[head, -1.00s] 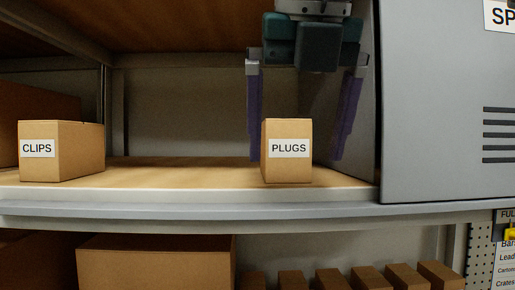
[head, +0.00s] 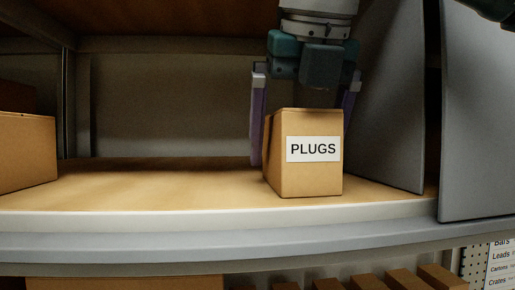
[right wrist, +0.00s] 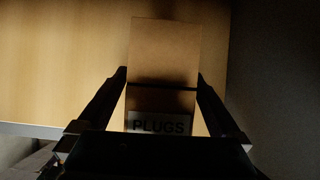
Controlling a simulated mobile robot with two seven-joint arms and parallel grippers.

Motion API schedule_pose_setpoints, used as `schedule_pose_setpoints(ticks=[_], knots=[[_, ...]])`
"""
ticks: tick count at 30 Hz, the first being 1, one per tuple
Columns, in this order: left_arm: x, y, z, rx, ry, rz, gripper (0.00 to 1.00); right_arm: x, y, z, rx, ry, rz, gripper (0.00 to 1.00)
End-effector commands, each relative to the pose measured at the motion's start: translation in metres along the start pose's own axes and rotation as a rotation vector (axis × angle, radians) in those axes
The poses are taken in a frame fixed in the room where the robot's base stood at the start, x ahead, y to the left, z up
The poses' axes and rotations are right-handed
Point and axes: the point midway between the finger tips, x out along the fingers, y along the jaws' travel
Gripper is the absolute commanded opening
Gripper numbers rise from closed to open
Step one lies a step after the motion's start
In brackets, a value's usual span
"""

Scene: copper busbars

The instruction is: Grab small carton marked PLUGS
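The small brown carton marked PLUGS (head: 311,180) stands upright near the front edge of the shelf, its white label facing out. My right gripper (head: 305,120) comes down from above, its purple fingers on either side of the carton. The left finger shows a narrow gap to the carton; the right finger's lower part is hidden behind it. In the right wrist view the carton (right wrist: 163,55) lies between the two dark fingers (right wrist: 161,76), which look open with small gaps. My left gripper is not in view.
Another brown carton (head: 25,155) stands at the left on the same shelf board (head: 150,190). Grey cabinet panels (head: 478,120) close off the right side. Several cartons (head: 400,281) sit below. The shelf between the two upper cartons is clear.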

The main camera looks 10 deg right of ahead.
Motion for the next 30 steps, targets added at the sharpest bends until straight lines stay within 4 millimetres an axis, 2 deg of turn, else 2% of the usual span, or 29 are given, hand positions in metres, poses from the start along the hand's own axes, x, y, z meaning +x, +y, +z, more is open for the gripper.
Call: schedule_pose_setpoints(ticks=[2,25,30], knots=[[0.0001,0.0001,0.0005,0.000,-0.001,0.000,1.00,-0.0002,0.0002,0.0000,0.000,0.000,0.000,0.93],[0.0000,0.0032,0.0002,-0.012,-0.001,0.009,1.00,-0.0005,0.0004,0.0002,0.000,-0.001,0.000,0.07],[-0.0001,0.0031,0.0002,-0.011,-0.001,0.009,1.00,-0.0009,0.0005,0.0006,0.000,-0.002,0.001,0.06]])
